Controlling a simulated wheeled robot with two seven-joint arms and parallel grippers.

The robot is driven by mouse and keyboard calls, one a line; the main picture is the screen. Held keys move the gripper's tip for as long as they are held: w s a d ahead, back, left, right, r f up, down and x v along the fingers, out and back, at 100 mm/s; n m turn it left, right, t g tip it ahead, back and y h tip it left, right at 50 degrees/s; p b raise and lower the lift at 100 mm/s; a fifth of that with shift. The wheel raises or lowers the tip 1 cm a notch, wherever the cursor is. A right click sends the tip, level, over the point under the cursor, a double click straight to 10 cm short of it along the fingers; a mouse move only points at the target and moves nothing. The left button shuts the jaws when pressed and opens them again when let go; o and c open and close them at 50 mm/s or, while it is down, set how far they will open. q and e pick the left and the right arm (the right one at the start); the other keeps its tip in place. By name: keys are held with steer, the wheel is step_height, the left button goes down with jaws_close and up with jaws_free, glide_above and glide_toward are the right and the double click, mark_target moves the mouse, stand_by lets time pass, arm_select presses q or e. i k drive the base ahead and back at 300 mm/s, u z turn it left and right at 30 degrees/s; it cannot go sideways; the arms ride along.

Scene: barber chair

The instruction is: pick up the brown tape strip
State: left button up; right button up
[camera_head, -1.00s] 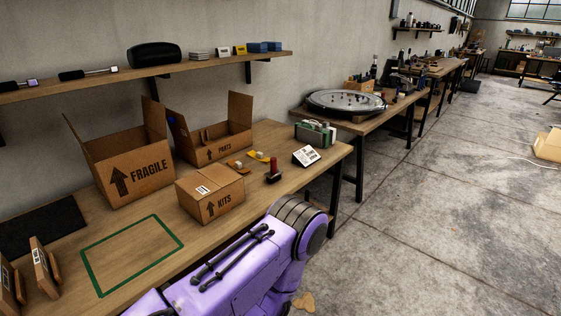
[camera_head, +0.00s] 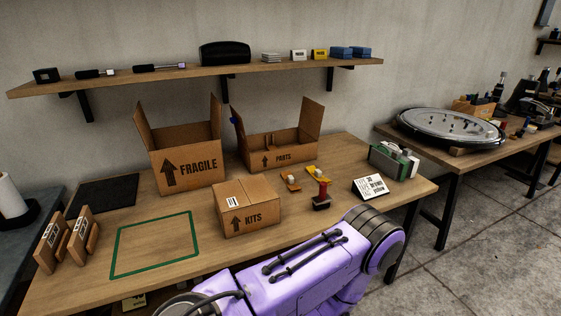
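I cannot pick out a brown tape strip for certain. A small orange-brown piece with a white part (camera_head: 291,182) and a yellow piece with a white part (camera_head: 318,174) lie on the wooden workbench (camera_head: 160,214); they are too small to identify. A green and white device (camera_head: 393,161) stands at the bench's right end. A closed KITS carton (camera_head: 247,209) stands in the middle of the bench. One of my purple arms crosses the lower front of the view, but neither gripper shows.
Open FRAGILE (camera_head: 197,171) and PARTS (camera_head: 284,158) cartons stand at the back. A red-handled tool (camera_head: 322,194) and a white sign (camera_head: 369,187) are on the right. The area inside the green outline (camera_head: 121,245) is clear. A shelf (camera_head: 200,80) hangs above the bench.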

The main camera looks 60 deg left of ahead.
mark_target(291, 180)
steer(key=u, duration=0.7)
steer(key=i, duration=0.7)
steer(key=u, duration=0.75)
